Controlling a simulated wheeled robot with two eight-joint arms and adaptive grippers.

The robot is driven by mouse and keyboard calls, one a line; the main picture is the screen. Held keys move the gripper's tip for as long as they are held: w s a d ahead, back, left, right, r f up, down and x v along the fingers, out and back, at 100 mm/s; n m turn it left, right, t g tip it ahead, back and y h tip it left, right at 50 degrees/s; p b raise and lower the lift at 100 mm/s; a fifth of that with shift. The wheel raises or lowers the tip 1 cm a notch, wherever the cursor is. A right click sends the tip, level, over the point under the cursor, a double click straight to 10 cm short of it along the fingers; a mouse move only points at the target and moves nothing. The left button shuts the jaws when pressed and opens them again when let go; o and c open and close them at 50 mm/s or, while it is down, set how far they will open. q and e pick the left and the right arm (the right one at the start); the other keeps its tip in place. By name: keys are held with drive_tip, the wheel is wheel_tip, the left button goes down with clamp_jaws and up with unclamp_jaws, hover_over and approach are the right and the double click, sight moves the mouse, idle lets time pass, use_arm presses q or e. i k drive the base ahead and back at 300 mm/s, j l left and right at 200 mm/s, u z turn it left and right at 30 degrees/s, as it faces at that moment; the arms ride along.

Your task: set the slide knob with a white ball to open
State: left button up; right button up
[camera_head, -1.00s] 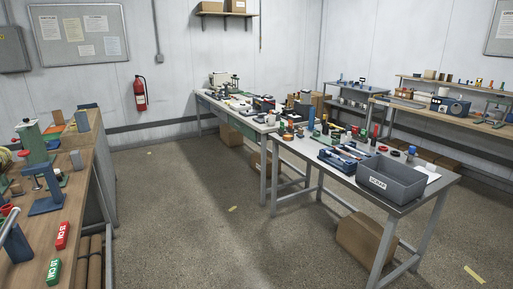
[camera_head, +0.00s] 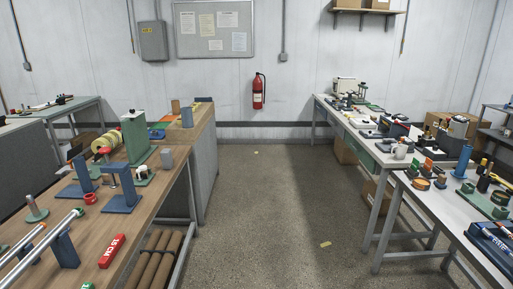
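I cannot single out the slide knob with a white ball for sure. On the wooden bench (camera_head: 150,215) at left, a green upright device (camera_head: 135,140) stands on a green base. A small whitish part (camera_head: 141,171) shows low on its front, and another pale piece sits at its top. These are too small to tell whether either is a knob or how it is set. Neither of my grippers is in view.
Blue brackets (camera_head: 122,190), a metal rod (camera_head: 40,238) and a red block marked 15 CM (camera_head: 111,251) are on the same bench. Open floor (camera_head: 265,215) runs between it and the right tables (camera_head: 405,190). A fire extinguisher (camera_head: 258,92) hangs on the back wall.

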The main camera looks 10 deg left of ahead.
sight(140, 176)
drive_tip(key=i+u, duration=0.25)
drive_tip(key=i, duration=0.5)
drive_tip(key=i+u, duration=0.25)
drive_tip(key=i, duration=0.55)
drive_tip(key=i+u, duration=0.5)
drive_tip(key=i+l+u, duration=0.1)
drive_tip(key=i+u, duration=0.15)
drive_tip(key=u, duration=0.2)
